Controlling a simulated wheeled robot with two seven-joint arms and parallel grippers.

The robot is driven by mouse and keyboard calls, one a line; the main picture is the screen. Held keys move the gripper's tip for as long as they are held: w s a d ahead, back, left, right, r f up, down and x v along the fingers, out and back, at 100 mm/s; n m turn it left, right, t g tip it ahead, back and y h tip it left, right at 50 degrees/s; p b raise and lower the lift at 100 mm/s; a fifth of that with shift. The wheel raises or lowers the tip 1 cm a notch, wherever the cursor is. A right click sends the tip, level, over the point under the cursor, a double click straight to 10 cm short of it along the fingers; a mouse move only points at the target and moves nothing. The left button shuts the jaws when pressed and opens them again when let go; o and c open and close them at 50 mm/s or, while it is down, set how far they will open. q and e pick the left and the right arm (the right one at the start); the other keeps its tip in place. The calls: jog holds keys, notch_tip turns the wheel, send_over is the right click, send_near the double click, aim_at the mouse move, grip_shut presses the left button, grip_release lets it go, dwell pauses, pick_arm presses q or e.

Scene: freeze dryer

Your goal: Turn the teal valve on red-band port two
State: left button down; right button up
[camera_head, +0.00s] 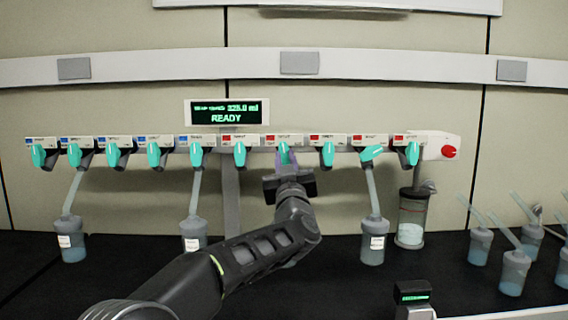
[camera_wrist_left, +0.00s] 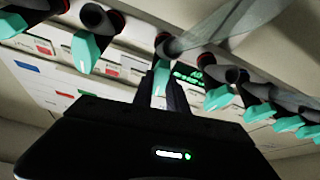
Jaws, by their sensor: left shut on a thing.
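A row of teal valves hangs along the port rail (camera_head: 262,147). The teal valve (camera_head: 284,148) on the second red-band port from the left is at my left gripper (camera_head: 286,164). The gripper comes up from below and hides the valve's lower part. In the left wrist view, the left gripper's dark fingers (camera_wrist_left: 163,92) are shut around this teal valve (camera_wrist_left: 160,80), which points down between them. My right gripper is in neither view.
Neighbouring teal valves (camera_head: 240,152) (camera_head: 328,153) hang close on both sides. The valve (camera_head: 371,152) above a flask (camera_head: 373,241) is tilted sideways. Another flask (camera_head: 194,233) hangs left of my arm. Several loose flasks (camera_head: 480,246) stand at the right. A display (camera_head: 227,112) reads READY.

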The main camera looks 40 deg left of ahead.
pick_arm(q)
jog(key=n+g, duration=0.1)
jog(key=n, duration=0.1)
jog(key=n+g+y, duration=0.1)
jog(key=n, duration=0.1)
jog(key=n+g+y, duration=0.1)
jog(key=n, duration=0.1)
jog(key=shift+w+d+r+n+p, duration=0.15)
jog(key=shift+d+n+p, duration=0.1)
jog(key=shift+n+p, duration=0.1)
jog(key=n+g+p, duration=0.1)
jog(key=n, duration=0.2)
jog(key=n+g+p, duration=0.1)
jog(key=n+g, duration=0.1)
jog(key=n, duration=0.1)
jog(key=shift+w+d+r+n, duration=0.1)
jog(key=shift+d+r+n, duration=0.1)
jog(key=shift+n, duration=0.15)
jog(key=shift+a, duration=0.1)
jog(key=c, duration=1.3)
grip_release()
jog(key=b+v, duration=0.1)
jog(key=v, duration=0.7)
jog(key=shift+w+f, duration=0.1)
